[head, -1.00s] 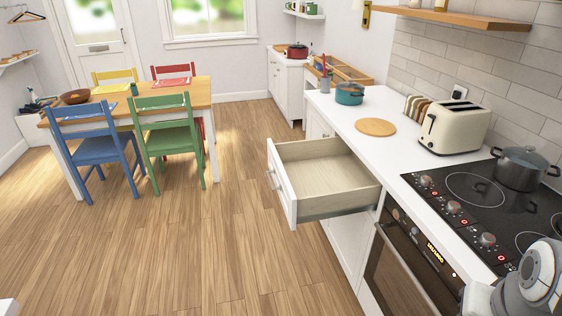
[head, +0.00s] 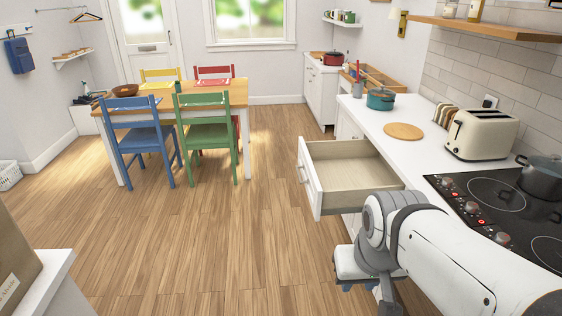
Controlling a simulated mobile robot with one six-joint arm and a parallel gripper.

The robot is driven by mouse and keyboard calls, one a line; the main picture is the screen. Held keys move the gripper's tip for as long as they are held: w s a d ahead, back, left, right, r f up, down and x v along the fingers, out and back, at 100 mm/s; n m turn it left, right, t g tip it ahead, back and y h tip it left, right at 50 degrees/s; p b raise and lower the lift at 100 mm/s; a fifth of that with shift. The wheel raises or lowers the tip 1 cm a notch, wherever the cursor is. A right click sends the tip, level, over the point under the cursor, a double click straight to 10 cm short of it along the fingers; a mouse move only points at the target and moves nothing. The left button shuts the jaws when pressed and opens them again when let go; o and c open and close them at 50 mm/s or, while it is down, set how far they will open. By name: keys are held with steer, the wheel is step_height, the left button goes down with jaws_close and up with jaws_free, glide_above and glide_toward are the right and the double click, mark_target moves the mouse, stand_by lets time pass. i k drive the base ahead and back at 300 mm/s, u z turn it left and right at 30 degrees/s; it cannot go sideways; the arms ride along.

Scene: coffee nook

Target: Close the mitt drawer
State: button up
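The mitt drawer (head: 310,179) is pulled well out of the white counter, left of the stove in the head view. Its white front has a metal handle (head: 302,173) facing left. The part of its pale wooden inside that shows is empty. My arm reaches in from the lower right, and its bent end covers the drawer's near corner in the picture. My gripper (head: 372,284) seems to be at the bottom, below and in front of the drawer. Its fingers are not clear, and I see no contact with the drawer.
The cooktop (head: 495,193), toaster (head: 482,134), round board (head: 403,131) and teal pot (head: 381,99) are on the counter. A dining table (head: 170,107) with several coloured chairs stands back left. A box (head: 15,265) is at lower left. The floor (head: 235,235) left of the drawer is clear.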

mark_target(339, 177)
steer(key=u, duration=0.1)
steer(key=k, duration=0.9)
steer(key=z, duration=0.35)
steer(key=i, duration=1.75)
steer(key=u, duration=0.4)
